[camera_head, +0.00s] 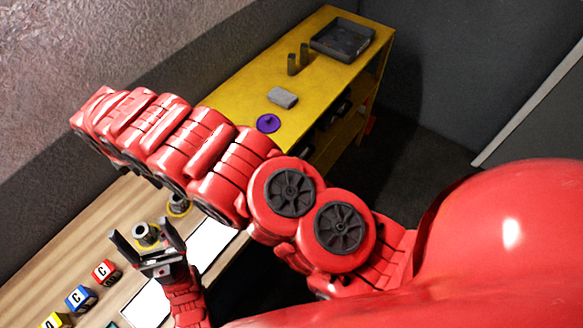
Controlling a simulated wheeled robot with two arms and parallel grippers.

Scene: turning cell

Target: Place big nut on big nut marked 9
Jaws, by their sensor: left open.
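My left gripper (143,233) is open over the wooden table at the lower left, its dark fingers spread. A big metal nut (146,234) with a yellowish ring shows between the fingers; I cannot tell whether they touch it. A second big nut (178,206), also with a yellowish ring, stands just behind and to the right, partly covered by my red arm. The mark 9 cannot be read on either nut. My right gripper is not in view.
Lettered red (105,272), blue (80,298) and yellow (57,321) blocks lie left of the gripper. White sheets (213,244) lie to its right. A yellow bench (258,82) behind holds a dark tray (343,39), two dark cylinders, a grey block and a purple disc (268,123).

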